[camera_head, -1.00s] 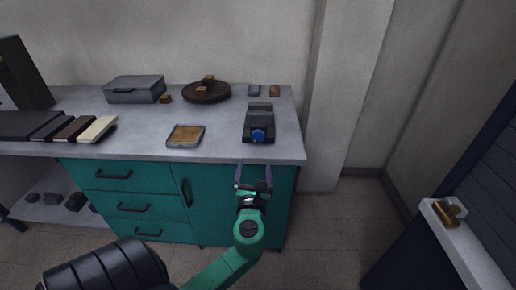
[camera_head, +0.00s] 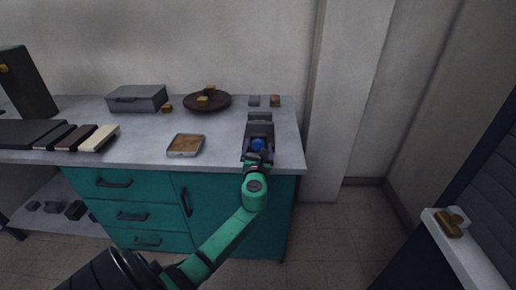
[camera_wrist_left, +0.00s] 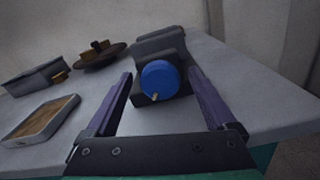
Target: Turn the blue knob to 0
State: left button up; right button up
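The blue knob (camera_head: 257,145) is on the front of a dark grey device (camera_head: 260,120) near the counter's right front edge. In the left wrist view the knob (camera_wrist_left: 159,79) is a round blue disc with a small light pointer at its lower edge, on the device (camera_wrist_left: 160,46). My left gripper (camera_wrist_left: 161,84) is open, with one purple finger on each side of the knob and gaps between. In the head view the left gripper (camera_head: 257,158) partly covers the device's front. No scale marks or 0 can be read. My right gripper is not in view.
The grey counter (camera_head: 225,125) also holds a framed tray (camera_head: 186,145), a round brown board (camera_head: 207,101) with small blocks, a grey case (camera_head: 137,98) and several slabs at the left. A wall column (camera_head: 341,100) stands right of the counter.

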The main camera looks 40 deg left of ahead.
pick_arm(q)
jog(key=c, duration=1.3)
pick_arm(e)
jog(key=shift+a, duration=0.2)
